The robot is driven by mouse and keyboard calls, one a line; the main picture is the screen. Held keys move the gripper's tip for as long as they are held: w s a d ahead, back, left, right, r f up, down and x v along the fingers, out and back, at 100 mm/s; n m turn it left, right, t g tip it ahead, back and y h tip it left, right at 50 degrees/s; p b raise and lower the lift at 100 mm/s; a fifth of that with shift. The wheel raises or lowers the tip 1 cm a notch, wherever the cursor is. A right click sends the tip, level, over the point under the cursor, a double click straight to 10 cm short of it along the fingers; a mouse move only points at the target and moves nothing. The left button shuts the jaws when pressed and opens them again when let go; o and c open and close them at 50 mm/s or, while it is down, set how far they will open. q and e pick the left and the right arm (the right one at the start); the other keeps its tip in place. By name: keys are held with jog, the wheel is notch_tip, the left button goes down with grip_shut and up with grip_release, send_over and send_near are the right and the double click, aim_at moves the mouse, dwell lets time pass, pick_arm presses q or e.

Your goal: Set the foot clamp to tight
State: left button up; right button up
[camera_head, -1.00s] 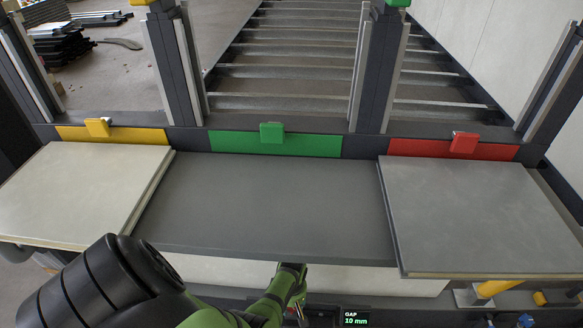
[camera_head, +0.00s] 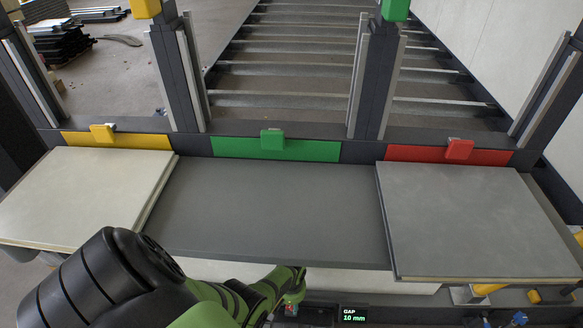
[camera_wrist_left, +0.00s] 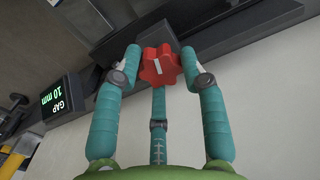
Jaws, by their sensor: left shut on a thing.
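In the left wrist view, a red lobed knob (camera_wrist_left: 160,66) with a pale mark on its face sits on a dark mount below the panel edge. The teal fingers of my left gripper (camera_wrist_left: 162,78) are closed around this knob. In the head view my left gripper (camera_head: 291,300) is at the front, below the dark grey middle panel, and the knob is mostly hidden there. A small display (camera_head: 353,315) to its right reads GAP 10 mm, and it also shows in the left wrist view (camera_wrist_left: 58,98). My right gripper is not in view.
A cream panel (camera_head: 80,195) lies left, a dark grey panel (camera_head: 265,210) in the middle and a light grey panel (camera_head: 475,220) right. Yellow (camera_head: 103,132), green (camera_head: 272,140) and red (camera_head: 459,149) clamp blocks line the back rail. Yellow parts (camera_head: 488,289) stand at the front right.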

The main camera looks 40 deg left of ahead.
pick_arm(q)
jog(key=m, duration=0.4)
jog(key=s+m, duration=0.1)
jog(key=m, duration=0.1)
jog(key=shift+d+f, duration=0.2)
jog(key=shift+d, duration=0.1)
jog(key=m, duration=0.5)
jog(key=shift+s+a+m, duration=0.1)
jog(key=shift+a+m, duration=0.2)
jog(key=shift+m, duration=0.1)
jog(key=shift+a, duration=0.1)
jog(key=o, duration=1.1)
jog(key=shift+o, duration=0.2)
jog(key=shift+w+r, duration=0.1)
jog(key=shift+w, duration=0.2)
